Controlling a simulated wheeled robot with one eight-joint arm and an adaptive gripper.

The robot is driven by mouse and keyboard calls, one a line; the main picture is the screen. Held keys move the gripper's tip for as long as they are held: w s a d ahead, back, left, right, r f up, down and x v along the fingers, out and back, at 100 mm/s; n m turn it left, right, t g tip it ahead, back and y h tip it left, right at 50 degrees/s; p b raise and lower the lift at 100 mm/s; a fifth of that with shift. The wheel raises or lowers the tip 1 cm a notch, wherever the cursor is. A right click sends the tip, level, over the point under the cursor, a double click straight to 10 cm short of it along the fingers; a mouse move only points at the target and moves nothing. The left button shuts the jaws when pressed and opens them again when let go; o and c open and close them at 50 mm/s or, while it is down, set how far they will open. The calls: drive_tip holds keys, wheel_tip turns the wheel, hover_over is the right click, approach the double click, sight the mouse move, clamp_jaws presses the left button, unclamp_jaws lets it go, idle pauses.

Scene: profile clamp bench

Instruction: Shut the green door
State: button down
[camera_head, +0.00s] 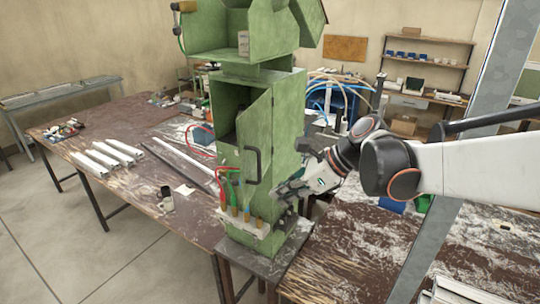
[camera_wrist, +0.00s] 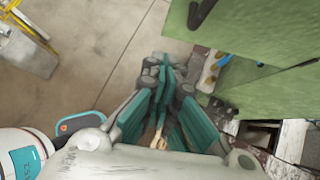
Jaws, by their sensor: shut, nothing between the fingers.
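The green door (camera_head: 256,130) is on the front of a tall green cabinet (camera_head: 287,125). It stands ajar, with a dark gap into the cabinet at its left. A dark bar handle (camera_head: 253,163) is on the door. My gripper (camera_head: 279,191) is shut and empty, just right of the door's lower part, in front of the cabinet. Whether it touches the door I cannot tell. In the wrist view the teal-padded fingers (camera_wrist: 165,75) are together, and green panels (camera_wrist: 245,45) fill the upper right, with a dark bar at the top.
A strip with several coloured-handled tools (camera_head: 243,222) is fixed low on the cabinet front, below the door. A worn table (camera_head: 130,135) with white profiles and a mug (camera_head: 167,200) stands at the left. Another table (camera_head: 355,250) is at the right. A grey metal post (camera_head: 480,150) crosses the right side.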

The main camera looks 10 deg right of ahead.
drive_tip(key=shift+w+a+f+p, duration=0.25)
drive_tip(key=shift+w+a+f, duration=0.2)
drive_tip(key=shift+a, duration=0.55)
drive_tip(key=shift+w+a+f+p, duration=0.25)
drive_tip(key=shift+w+a+f, duration=0.15)
drive_tip(key=shift+a, duration=0.55)
drive_tip(key=shift+w+a+f+p, duration=0.25)
drive_tip(key=shift+w+a+f, duration=0.2)
drive_tip(key=shift+a, duration=0.55)
drive_tip(key=shift+a, duration=0.1)
